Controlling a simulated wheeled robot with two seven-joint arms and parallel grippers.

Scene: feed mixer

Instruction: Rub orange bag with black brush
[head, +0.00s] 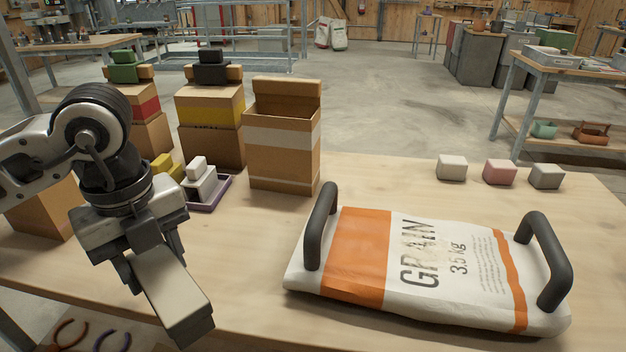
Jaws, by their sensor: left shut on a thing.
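The orange and white grain bag (357,255) lies flat on the table at right, with a dark upright handle at each end. A pale, worn-looking patch crosses its printed lettering. My left gripper (150,262) is shut on a long block (172,290) with a pale top and grey sides, held left of the bag and apart from it. I cannot tell whether this block is a brush. A black brush-like object (211,68) sits on the yellow-banded box at the back left. My right gripper is not in view.
Cardboard boxes (283,150) stand along the table's left and back. A purple tray (210,201) holds a white stepped object near a yellow one (166,166). White, pink and grey blocks (500,172) sit at the back right. The table between boxes and blocks is clear.

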